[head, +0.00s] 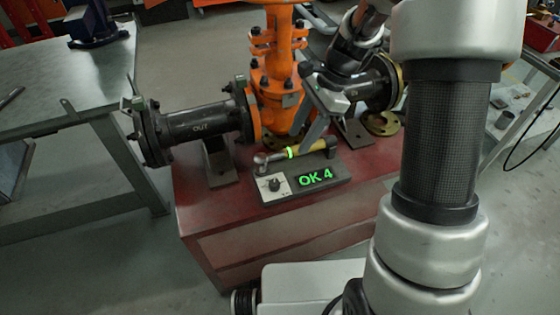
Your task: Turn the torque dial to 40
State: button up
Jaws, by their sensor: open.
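The torque dial (274,184) is a small dark knob on a pale square plate, at the left front of a grey box (328,190). Its pointer and scale are too small to read. My gripper (312,128) is open, above and behind the box, pointing down near the wrench handle. It is apart from the dial. Its fingertips are partly hard to make out against the valve.
A brass flange ring (381,123) lies at right. The red bench top (215,205) is clear in front of the box. A metal table (70,85) stands at left.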

aim_at(275, 181)
jog(key=b+x, duration=0.4)
jog(key=x, duration=1.3)
jog(key=shift+s, duration=0.15)
jog(key=shift+c, duration=0.5)
jog(key=c, duration=0.9)
jog(key=shift+c, duration=0.2)
jog(key=shift+r+n, duration=0.1)
jog(key=shift+n, duration=0.2)
jog(key=n+g+p, duration=0.1)
jog(key=n+p, duration=0.1)
jog(key=shift+n+h, duration=0.3)
jog(key=shift+n, duration=0.1)
jog(key=n, duration=0.1)
jog(key=n+g+h+p, duration=0.1)
jog(key=n, duration=0.3)
jog(key=shift+w+a+g+h+p, duration=0.15)
jog(key=shift+w+g+h+p, duration=0.1)
jog(key=shift+g+h+p, duration=0.1)
jog(key=shift+n, duration=0.3)
